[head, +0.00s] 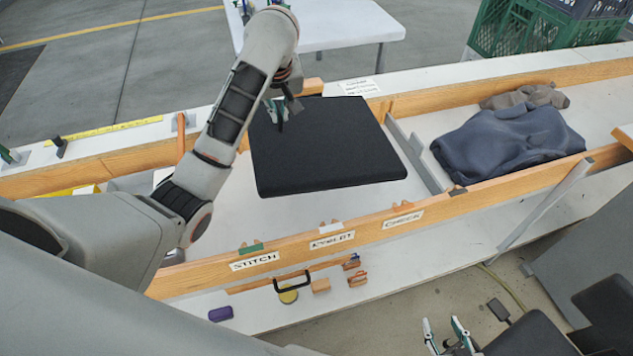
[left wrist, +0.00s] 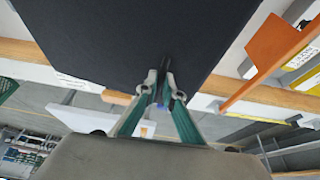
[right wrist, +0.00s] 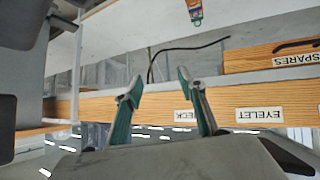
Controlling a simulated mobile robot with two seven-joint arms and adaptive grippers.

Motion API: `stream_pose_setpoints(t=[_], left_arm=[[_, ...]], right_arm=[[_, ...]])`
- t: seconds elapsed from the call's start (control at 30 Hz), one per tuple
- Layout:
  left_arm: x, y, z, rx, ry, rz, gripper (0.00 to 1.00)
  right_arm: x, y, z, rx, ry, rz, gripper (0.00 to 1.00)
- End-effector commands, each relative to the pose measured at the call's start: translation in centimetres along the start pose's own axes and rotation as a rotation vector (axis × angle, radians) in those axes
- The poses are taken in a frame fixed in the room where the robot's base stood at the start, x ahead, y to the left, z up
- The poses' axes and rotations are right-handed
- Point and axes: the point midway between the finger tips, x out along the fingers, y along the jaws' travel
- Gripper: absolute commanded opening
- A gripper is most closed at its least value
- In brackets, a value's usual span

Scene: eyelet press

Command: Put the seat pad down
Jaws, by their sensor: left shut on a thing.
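The seat pad (head: 325,150) is a flat black square slab in the head view, above the white bench between the wooden rails. My left gripper (head: 277,115) is at the pad's left side and is shut on its edge. In the left wrist view the pad (left wrist: 120,40) fills the upper middle, and the left fingertips (left wrist: 163,95) pinch its edge. The head view does not clearly show whether the pad touches the bench. My right gripper (head: 450,335) is low at the right, away from the pad. Its fingers are apart and empty in the right wrist view (right wrist: 158,90).
The front wooden rail (head: 290,255) carries STITCH, EYELET and CHECK labels. A grey divider (head: 412,155) stands right of the pad, with dark blue cloth (head: 505,140) beyond. An orange upright piece (left wrist: 270,60) stands near the left gripper. A black-handled item (head: 293,283) is on the front shelf.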

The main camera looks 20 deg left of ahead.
Motion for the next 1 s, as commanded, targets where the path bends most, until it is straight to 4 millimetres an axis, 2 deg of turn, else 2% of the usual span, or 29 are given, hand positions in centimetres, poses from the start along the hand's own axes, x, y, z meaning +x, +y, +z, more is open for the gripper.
stream_pose_setpoints(t=[0.17, 0.43, 0.73, 0.87, 1.0], left_arm=[[1.4, -0.8, 0.8, -0.039, 0.001, -0.007, 0.0], [1.5, -0.2, -0.7, -0.073, 0.001, 0.071, 0.0], [2.9, -1.1, -1.6, -0.085, 0.001, 0.104, 0.0], [4.7, -1.5, -1.0, -0.082, 0.002, 0.098, 0.0], [7.7, -1.6, 0.2, -0.081, 0.002, 0.095, 0.0]], right_arm=[[-0.1, 0.3, -0.2, 0.003, -0.001, 0.006, 0.4], [0.0, 0.3, -0.3, 0.008, 0.001, 0.008, 0.4], [0.0, 0.2, -0.3, 0.006, 0.002, 0.005, 0.4], [0.0, 0.2, -0.3, 0.002, 0.002, 0.003, 0.4], [-0.1, 0.3, -0.2, -0.006, 0.001, 0.002, 0.4]])
